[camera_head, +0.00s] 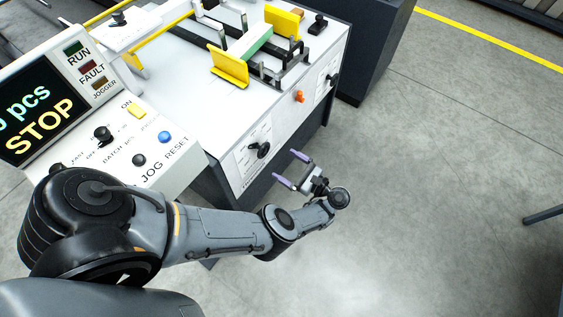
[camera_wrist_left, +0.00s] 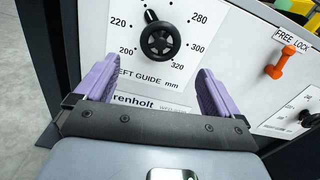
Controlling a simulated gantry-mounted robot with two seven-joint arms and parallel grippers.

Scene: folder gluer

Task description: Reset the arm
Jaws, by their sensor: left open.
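My left gripper (camera_head: 288,169) shows in the head view in front of the machine's front panel, with its two purple fingers spread apart and nothing between them. In the left wrist view the purple fingers (camera_wrist_left: 155,90) stand open below a black left guide knob (camera_wrist_left: 160,40) on a white scale plate. The same knob shows in the head view (camera_head: 263,150), just left of the fingertips. The fingers look apart from the knob. My left arm reaches in from the lower left. My right gripper is not in view.
An orange lever (camera_wrist_left: 287,62) marked FREE LOCK and a second knob (camera_wrist_left: 309,117) lie to the right. The control panel screen (camera_head: 40,112) reads STOP. Yellow guides (camera_head: 230,68) stand on the machine top. Open grey floor (camera_head: 440,180) lies to the right.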

